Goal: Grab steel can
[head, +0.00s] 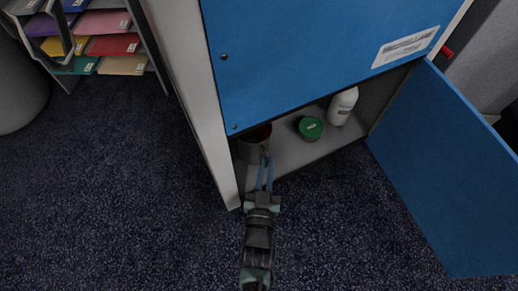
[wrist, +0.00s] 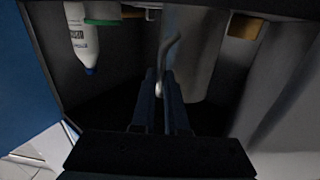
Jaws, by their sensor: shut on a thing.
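The steel can (head: 249,150) is a grey cylinder standing at the left end of the open lower cabinet compartment, with a dark reddish inside. In the wrist view the can (wrist: 199,60) appears as a tall grey body with a thin curved handle (wrist: 169,48) on its left side. My gripper (head: 266,161) reaches into the compartment from the front. Its two blue fingers (wrist: 161,84) are close together with the lower end of the handle between them, so it is shut on the can by its handle. The can's base is partly hidden.
A green-lidded container (head: 310,127) and a white bottle (head: 343,106) stand to the right in the compartment (head: 291,157). The blue door (head: 450,165) is swung open at right. The cabinet's side wall (head: 190,90) is close on the left. The carpet in front is clear.

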